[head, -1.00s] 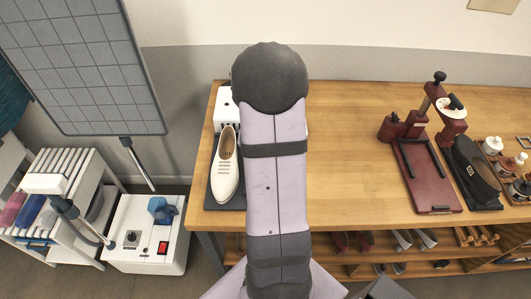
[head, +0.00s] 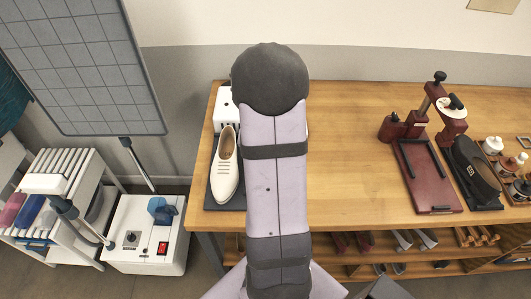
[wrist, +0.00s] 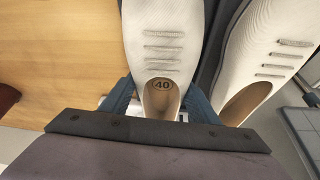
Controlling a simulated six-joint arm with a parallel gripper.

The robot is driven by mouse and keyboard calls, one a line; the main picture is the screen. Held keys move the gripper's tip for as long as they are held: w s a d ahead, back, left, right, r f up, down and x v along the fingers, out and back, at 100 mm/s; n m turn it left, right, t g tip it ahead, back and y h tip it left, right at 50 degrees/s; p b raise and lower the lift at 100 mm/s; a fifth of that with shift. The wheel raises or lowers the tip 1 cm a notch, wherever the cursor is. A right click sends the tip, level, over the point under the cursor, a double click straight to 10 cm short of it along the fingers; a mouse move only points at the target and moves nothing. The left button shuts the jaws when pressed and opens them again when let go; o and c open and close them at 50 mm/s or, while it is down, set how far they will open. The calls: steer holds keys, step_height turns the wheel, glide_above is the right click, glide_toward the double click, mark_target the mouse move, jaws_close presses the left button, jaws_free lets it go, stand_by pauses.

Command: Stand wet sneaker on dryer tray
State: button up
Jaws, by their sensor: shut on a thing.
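My gripper (wrist: 162,98) shows in the wrist view with its blue fingers shut on the heel end of a white sneaker (wrist: 165,25), one finger on each side. The sneaker has several grey laces and a "40" inside. A second white shoe (wrist: 270,50) is beside it on the right, and in the head view this shoe (head: 226,165) sits on a dark tray (head: 230,203) in front of a white box (head: 222,113). The held sneaker and my gripper are hidden behind my arm in the head view. I cannot tell whether the held sneaker touches the tray.
The wooden bench (head: 350,160) is clear right of my arm. Further right are a dark red press (head: 430,175) and a black shoe-shaped item (head: 473,172). A white machine (head: 145,235) and a grey grid panel (head: 80,65) stand left of the bench.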

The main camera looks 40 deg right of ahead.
steer(key=shift+f+b, duration=0.4)
steer(key=shift+b, duration=0.05)
stand_by(0.6)
steer(key=o, duration=1.2)
steer(key=shift+p+v, duration=0.45)
steer(key=shift+v, duration=3.25)
steer(key=s+a+n+g+y, duration=0.1)
steer(key=s+a+n, duration=0.1)
steer(key=a, duration=0.6)
steer(key=s+a+n+y, duration=0.1)
steer(key=s+a+n, duration=0.2)
steer(key=a, duration=0.6)
steer(key=s+a+n+g+y, duration=0.1)
steer(key=s+a+n, duration=0.2)
steer(key=a, duration=0.6)
steer(key=shift+a+f+n+g+y, duration=0.15)
steer(key=shift+n+y, duration=0.05)
steer(key=shift+n, duration=0.4)
steer(key=shift+a+f+n+g+y, duration=0.1)
steer(key=shift+f+n+g+y, duration=0.1)
steer(key=shift+n, duration=0.4)
